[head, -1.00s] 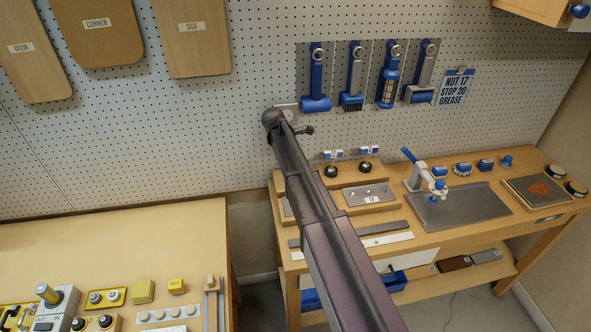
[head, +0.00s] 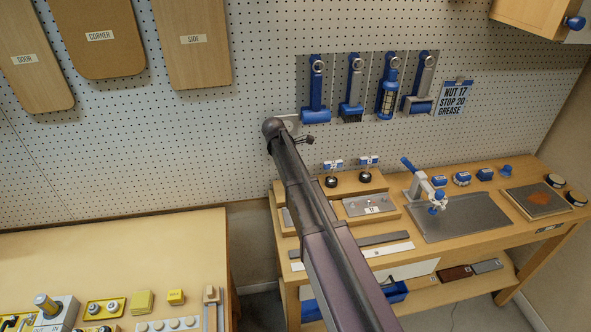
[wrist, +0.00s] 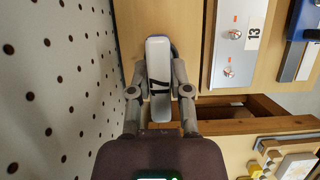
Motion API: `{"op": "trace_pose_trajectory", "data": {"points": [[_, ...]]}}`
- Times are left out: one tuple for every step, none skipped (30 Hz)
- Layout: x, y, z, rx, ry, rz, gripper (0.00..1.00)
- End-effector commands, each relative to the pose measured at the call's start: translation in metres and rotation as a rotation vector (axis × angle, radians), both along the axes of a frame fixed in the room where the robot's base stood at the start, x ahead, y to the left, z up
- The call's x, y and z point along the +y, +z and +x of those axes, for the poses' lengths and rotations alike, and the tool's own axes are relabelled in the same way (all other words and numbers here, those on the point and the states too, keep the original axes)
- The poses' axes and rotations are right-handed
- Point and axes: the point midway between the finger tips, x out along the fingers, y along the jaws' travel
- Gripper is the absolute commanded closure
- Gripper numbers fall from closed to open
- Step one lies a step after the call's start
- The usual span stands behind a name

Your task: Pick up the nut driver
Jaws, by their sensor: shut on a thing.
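In the head view my gripper (head: 306,140) is small and dark, in front of the pegboard above the left end of the right-hand bench. The nut driver cannot be made out there.
Blue-handled tools (head: 316,92) hang on the pegboard (head: 250,160) to the right of my gripper. A clamp (head: 428,188) stands further right. The left table (head: 120,255) has a wide clear area.

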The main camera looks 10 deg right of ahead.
Motion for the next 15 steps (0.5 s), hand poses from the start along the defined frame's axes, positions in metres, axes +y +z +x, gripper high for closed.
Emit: {"op": "trace_pose_trajectory", "data": {"points": [[0.000,0.005,0.000,0.000,0.000,0.000,1.00],[0.000,0.007,0.000,0.000,0.000,0.000,1.00],[0.000,0.010,0.000,0.000,0.000,0.000,1.00],[0.000,0.012,0.000,0.000,0.000,0.000,1.00],[0.000,0.014,0.000,0.000,0.000,0.000,1.00],[0.000,0.017,0.000,0.000,0.000,0.000,1.00],[0.000,0.020,0.000,0.000,0.000,0.000,1.00],[0.000,0.022,0.000,0.000,0.000,0.000,1.00],[0.000,0.026,0.000,0.000,0.000,0.000,1.00],[0.000,0.029,0.000,0.000,0.000,0.000,1.00],[0.000,0.032,0.000,0.000,0.000,0.000,1.00],[0.000,0.036,0.000,0.000,0.000,0.000,1.00],[0.000,0.034,-0.008,0.000,0.001,0.000,1.00],[0.000,0.033,-0.018,0.000,0.001,0.000,1.00],[0.000,0.033,-0.028,0.000,0.001,0.000,1.00]]}}
